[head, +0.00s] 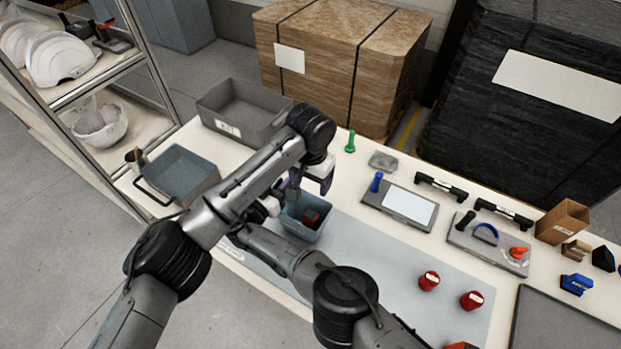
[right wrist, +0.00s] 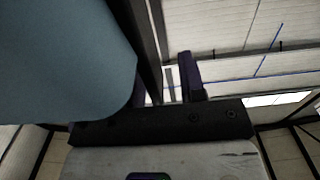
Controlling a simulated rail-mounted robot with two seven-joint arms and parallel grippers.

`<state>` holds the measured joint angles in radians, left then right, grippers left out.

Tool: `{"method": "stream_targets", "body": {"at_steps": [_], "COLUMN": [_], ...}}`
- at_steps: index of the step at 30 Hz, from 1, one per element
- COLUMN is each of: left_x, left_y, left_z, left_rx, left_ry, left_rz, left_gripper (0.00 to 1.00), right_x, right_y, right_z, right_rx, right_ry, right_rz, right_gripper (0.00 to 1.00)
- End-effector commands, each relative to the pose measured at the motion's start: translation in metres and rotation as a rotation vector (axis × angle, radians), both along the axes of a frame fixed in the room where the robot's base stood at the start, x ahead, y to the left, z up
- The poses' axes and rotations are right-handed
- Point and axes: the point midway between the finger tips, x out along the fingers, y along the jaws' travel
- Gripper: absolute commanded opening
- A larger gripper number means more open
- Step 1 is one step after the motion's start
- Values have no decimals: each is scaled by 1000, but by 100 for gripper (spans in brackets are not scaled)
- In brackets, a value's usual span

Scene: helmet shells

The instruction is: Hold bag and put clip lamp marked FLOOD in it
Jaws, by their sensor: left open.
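The blue-grey open-topped bag (head: 303,231) stands upright on the bench, with a red-orange item (head: 311,217) inside. I cannot tell whether that item is the FLOOD clip lamp; no marking is legible. My left gripper (head: 306,183) is open, above the bag's far rim, with nothing visible in it. My right gripper (head: 272,202) is at the bag's left side, largely hidden by my arms. In the right wrist view, a smooth blue surface (right wrist: 60,65) covers the left, close to the camera. One dark purple finger (right wrist: 188,75) shows; whether the right gripper grips the bag wall is unclear.
My two arms cross left of the bag. A grey bin (head: 245,112) and a blue-grey tray (head: 178,172) stand behind and left. Red labelled items (head: 429,281) lie on the mat; a blue item (head: 576,284) and a cardboard box (head: 562,221) are far right. The mat's middle is clear.

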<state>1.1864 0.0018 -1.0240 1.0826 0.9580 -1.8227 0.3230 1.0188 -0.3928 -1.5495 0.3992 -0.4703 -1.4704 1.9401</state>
Motion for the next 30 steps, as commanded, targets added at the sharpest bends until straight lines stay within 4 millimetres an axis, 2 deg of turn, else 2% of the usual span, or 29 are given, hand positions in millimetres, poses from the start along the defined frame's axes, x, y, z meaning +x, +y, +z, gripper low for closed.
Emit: {"method": "stream_targets", "body": {"at_steps": [5, 15, 30], "left_x": [0, 0, 0], "left_y": [0, 0, 0], "left_z": [0, 0, 0], "left_rx": [0, 0, 0], "left_ry": [0, 0, 0], "left_rz": [0, 0, 0], "left_gripper": [72, 72, 72], "right_x": [-17, -69, -110], "right_y": [10, 45, 74], "right_z": [0, 0, 0], "right_rx": [4, 5, 4], "right_ry": [0, 0, 0], "right_rz": [0, -1, -1], "right_gripper": [37, 37, 37]}}
